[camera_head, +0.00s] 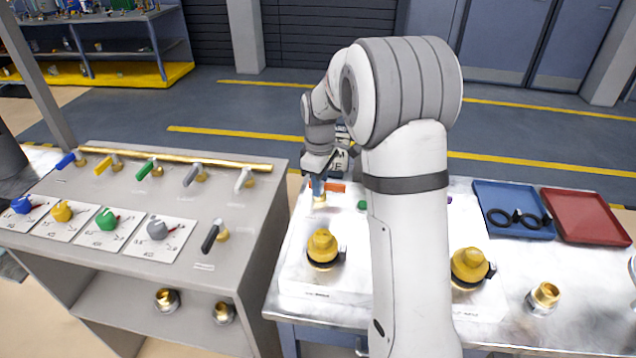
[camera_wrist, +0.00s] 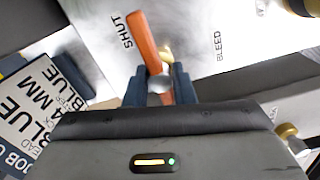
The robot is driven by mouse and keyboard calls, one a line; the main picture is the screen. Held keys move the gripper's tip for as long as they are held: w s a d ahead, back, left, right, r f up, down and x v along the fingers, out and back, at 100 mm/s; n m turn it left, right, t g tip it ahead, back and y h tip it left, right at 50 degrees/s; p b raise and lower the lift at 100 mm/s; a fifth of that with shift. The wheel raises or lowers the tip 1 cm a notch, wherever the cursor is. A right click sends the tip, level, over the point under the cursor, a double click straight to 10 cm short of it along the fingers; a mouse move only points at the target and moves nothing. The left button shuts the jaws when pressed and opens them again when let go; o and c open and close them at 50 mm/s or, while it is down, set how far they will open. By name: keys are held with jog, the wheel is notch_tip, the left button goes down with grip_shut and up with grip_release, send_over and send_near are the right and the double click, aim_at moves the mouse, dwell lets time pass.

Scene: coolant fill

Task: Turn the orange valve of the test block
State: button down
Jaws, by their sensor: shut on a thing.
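The orange valve handle (camera_wrist: 152,45) lies between the two fingers of my gripper (camera_wrist: 160,87) in the wrist view, and the gripper is shut on it. The handle is tilted and points up toward the word SHUT on the white plate; BLEED is printed to the right. A brass stem (camera_wrist: 165,52) shows beside the handle. In the head view, my gripper (camera_head: 318,187) is at the back left of the white test block plate (camera_head: 300,268), and the orange handle (camera_head: 335,187) shows just right of the fingers. My arm hides the middle of the plate.
A grey panel (camera_head: 262,200) with blue, yellow, green and grey handles stands left. Yellow-brass caps (camera_head: 322,246) (camera_head: 469,266) sit on the bench front. A blue tray (camera_head: 505,228) with black rings and a red tray (camera_head: 588,222) lie right. A job card (camera_wrist: 30,110) is beside the gripper.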

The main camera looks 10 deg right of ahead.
jog(key=shift+w+d+r, duration=0.1)
jog(key=c, duration=1.2)
grip_release()
notch_tip(320, 180, up, 7)
jog(key=shift+r, duration=0.35)
